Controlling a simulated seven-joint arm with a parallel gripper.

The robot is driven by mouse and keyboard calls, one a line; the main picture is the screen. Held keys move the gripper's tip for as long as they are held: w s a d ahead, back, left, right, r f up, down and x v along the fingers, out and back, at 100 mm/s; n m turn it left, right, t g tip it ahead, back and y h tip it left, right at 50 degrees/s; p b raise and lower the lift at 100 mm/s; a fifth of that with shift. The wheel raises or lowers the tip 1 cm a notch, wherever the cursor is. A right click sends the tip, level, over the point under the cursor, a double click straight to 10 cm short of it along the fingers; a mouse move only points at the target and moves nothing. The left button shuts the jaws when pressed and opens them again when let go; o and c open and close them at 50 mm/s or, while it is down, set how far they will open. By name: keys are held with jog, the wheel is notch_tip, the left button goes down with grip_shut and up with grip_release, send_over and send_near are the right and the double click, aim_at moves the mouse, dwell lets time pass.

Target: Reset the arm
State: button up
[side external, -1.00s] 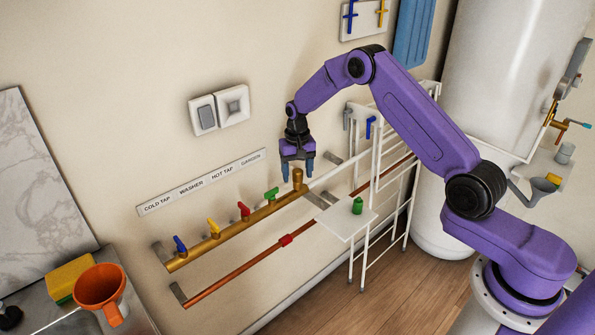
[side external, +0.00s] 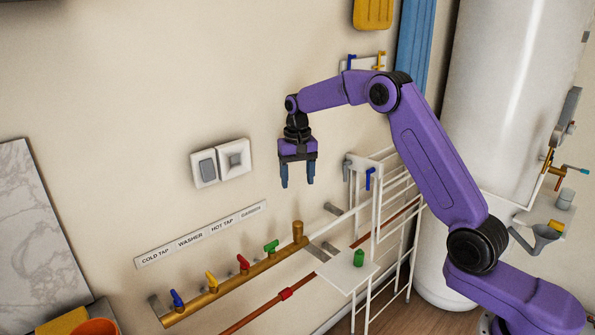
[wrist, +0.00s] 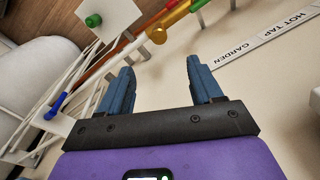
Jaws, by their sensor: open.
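My gripper (side external: 298,178) hangs pointing down in the side external view, with blue fingers apart and nothing between them. It is in the air, clear above the brass manifold pipe (side external: 235,283) and its capped end. In the wrist view my gripper (wrist: 160,85) shows both blue fingers spread and empty. The purple arm is mine; it reaches in from the lower right, with its elbow bent high.
The manifold carries blue, yellow, red and green valve handles below a label strip (side external: 202,233). A white rack (side external: 392,205) stands right of my gripper. A white tank (side external: 490,100) is behind my arm.

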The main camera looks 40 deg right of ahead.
jog(key=s+a+r+n, duration=0.35)
jog(key=s+a, duration=0.25)
jog(key=s, duration=0.3)
jog(key=s+a+r+n, duration=0.2)
jog(key=s+a+n, duration=0.3)
jog(key=s+a, duration=0.25)
jog(key=s+d+f+n, duration=0.1)
jog(key=s+d+n, duration=0.1)
jog(key=s, duration=0.7)
jog(key=s+d+f+n, duration=0.1)
jog(key=s+n, duration=0.3)
jog(key=s, duration=0.5)
jog(key=s+d+f+n, duration=0.1)
jog(key=s+d+n, duration=0.2)
jog(key=s, duration=0.6)
jog(key=shift+s, duration=0.15)
jog(key=shift+d, duration=0.1)
